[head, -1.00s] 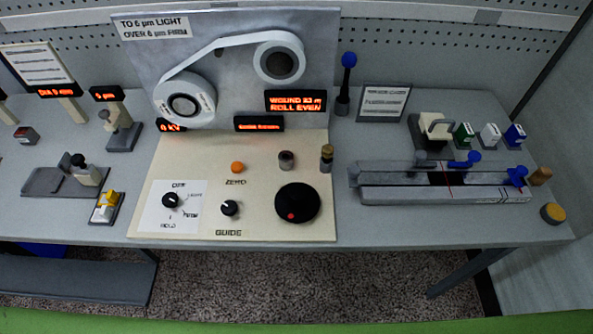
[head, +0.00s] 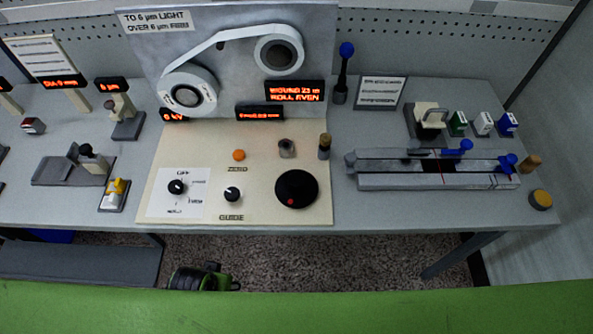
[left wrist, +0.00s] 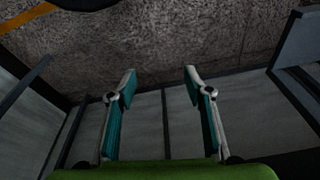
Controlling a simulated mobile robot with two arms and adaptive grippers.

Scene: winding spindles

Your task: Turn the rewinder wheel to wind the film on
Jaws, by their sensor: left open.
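The rewinder wheel is a round black disc (head: 297,189) with a small red dot near its lower edge, at the right front of the cream panel (head: 270,212). The white film (head: 226,43) runs from the left roll (head: 188,95) up to the right roll (head: 279,57). A red display (head: 295,91) reads wound 23 m, roll even. My left gripper (left wrist: 160,78) is open and empty in the left wrist view, pointing at the floor and grey panels. The green and black part below the bench in the head view may be mine. My right gripper is not seen.
A guide knob (head: 232,194), an orange zero button (head: 239,155) and a selector dial (head: 177,187) share the panel. A grey rail (head: 440,181) with blue knobs lies to the right. The bench's front edge runs below the panel.

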